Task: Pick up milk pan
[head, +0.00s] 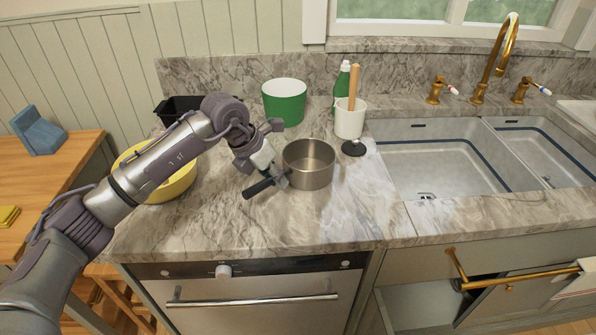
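The milk pan (309,168) is a small grey metal pan standing upright on the marble counter, left of the sink. Its black handle (258,187) points to the lower left. My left gripper (282,180) reaches down from the left to the handle, close to where it joins the pan. The gripper covers part of the handle, and whether its fingers are closed on it is hidden. My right gripper is out of view.
A green pot (285,104) stands behind the pan. A white holder (349,121) with a wooden handle, a green bottle (341,84) and a black round piece (353,148) are to its right. A yellow bowl (178,184) is partly behind my arm. The front counter (310,226) is clear.

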